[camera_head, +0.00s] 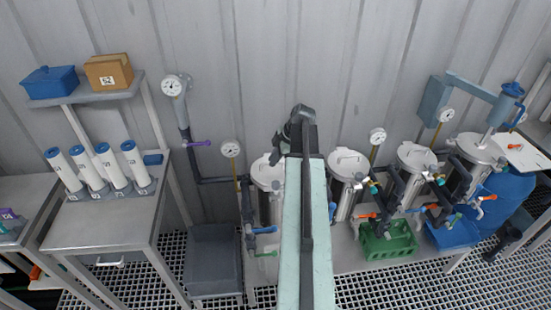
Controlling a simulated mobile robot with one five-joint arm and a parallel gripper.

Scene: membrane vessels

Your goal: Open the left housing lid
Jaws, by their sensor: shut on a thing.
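The left housing is a steel cylinder partly behind my arm, and the left edge of its round lid (264,171) shows. The lid appears to sit level on the housing. My gripper (282,147) is dark and points down over the back right part of this lid. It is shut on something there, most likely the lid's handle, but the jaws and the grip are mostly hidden. The middle housing lid (348,163) and the right housing lid (416,154) sit closed on their cylinders, each with a bar handle.
Gauges (231,149) and dark pipes stand left of the housings. Valves with coloured handles and a green crate (388,258) are at right. A grey bin (213,262) stands below left. A side table (100,225) holds several white cartridges (135,165). A blue lifting arm (480,85) stands at far right.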

